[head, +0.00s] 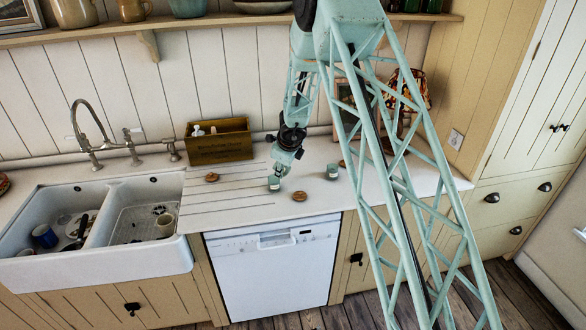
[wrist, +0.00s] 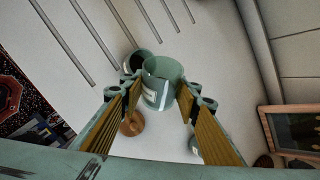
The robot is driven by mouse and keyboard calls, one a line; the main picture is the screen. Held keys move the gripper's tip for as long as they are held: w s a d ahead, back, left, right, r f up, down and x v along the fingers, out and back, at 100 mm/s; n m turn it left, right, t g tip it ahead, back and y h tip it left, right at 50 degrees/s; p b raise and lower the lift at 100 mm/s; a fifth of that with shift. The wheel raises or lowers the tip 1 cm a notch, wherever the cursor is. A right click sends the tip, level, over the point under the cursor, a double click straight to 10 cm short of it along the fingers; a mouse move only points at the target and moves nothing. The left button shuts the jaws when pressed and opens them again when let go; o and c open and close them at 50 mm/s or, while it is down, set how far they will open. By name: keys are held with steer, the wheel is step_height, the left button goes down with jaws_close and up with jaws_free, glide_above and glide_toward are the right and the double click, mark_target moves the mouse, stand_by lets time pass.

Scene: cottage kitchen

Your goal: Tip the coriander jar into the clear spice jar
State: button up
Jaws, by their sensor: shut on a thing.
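A translucent greenish glass jar with a pale label (wrist: 162,90) is between the two fingers of my gripper (wrist: 160,112) in the wrist view. My gripper is shut on it. The label is unreadable, so I cannot tell for sure which jar it is, and its contents do not show. Another jar with a dark mouth (wrist: 136,62) shows just behind it; I cannot tell whether they touch. In the head view my gripper (head: 279,172) is low over the counter, at a labelled jar (head: 274,184). Another labelled jar (head: 332,172) stands apart to the right.
Round brown lids lie on the white counter (head: 240,205), one to the left (head: 212,177) and one in front (head: 299,196). A wooden box (head: 219,141) stands behind, with the double sink (head: 95,225) to the left. A lamp (head: 411,90) stands back right.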

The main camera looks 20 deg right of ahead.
steer(key=shift+d, duration=0.1)
steer(key=shift+f+b, duration=0.2)
steer(key=shift+b, duration=0.7)
steer(key=t+y+b, duration=0.1)
steer(key=y+b, duration=0.1)
steer(key=b, duration=0.6)
steer(key=shift+f+m+y, duration=0.15)
steer(key=shift+m+y, duration=0.15)
steer(key=shift+m, duration=0.1)
steer(key=t+y+b, duration=0.1)
steer(key=b, duration=0.1)
steer(key=y+b, duration=0.1)
steer(key=b, duration=0.2)
steer(key=shift+w+a+f+m+t, duration=0.1)
steer(key=shift+a+f+m+t, duration=0.1)
steer(key=shift+a+m+t, duration=0.15)
steer(key=shift+f+m+t+y+b, duration=0.1)
steer(key=shift+m+t+y+b, duration=0.15)
steer(key=shift+t+y+b, duration=0.55)
steer(key=shift+w+g+b, duration=0.1)
steer(key=shift+g+b, duration=0.15)
steer(key=shift+b, duration=0.35)
steer(key=shift+a, duration=0.1)
steer(key=shift+r+b, duration=0.25)
steer(key=shift+b, duration=0.05)
